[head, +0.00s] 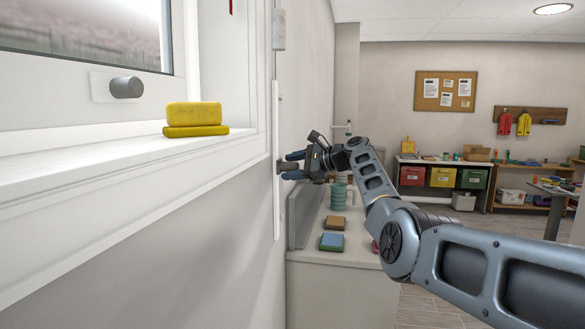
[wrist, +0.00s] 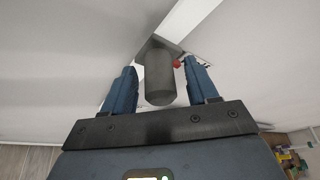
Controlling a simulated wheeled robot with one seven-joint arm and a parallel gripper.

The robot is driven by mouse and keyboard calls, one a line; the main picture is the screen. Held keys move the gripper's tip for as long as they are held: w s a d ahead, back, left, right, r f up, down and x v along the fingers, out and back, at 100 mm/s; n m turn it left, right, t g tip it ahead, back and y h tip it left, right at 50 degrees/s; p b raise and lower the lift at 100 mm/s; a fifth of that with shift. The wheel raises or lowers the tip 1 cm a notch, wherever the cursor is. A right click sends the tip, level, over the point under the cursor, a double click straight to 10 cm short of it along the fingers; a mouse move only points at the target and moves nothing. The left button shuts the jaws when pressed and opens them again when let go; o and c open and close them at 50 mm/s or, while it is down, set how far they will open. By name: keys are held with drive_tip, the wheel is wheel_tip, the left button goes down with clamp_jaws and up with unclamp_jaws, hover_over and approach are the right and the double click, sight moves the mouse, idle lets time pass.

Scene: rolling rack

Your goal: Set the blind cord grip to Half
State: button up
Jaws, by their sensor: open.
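The blind cord grip looks to be the dark grey cylinder (wrist: 159,80) on a square base on a white strip in the wrist view. In the head view a small dark piece (head: 279,167) shows on the tall white rail (head: 276,205) beside the window. My gripper (head: 291,166) points left at this rail. In the wrist view its blue fingers (wrist: 160,78) are open, one on each side of the cylinder, with visible gaps. A small red spot (wrist: 177,64) sits behind the cylinder, near small marks on the strip. I cannot read any Half mark.
A yellow sponge-like block (head: 195,118) lies on the window sill (head: 120,185). A grey knob (head: 126,88) is on the window frame. Below my arm, a counter (head: 345,263) holds a green ribbed cup (head: 338,195) and small coloured blocks. Shelves with coloured bins stand far back right.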

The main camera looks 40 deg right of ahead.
sight(298, 165)
drive_tip(key=shift+s, duration=0.1)
drive_tip(key=shift+b+v, duration=0.65)
drive_tip(key=shift+v, duration=3.15)
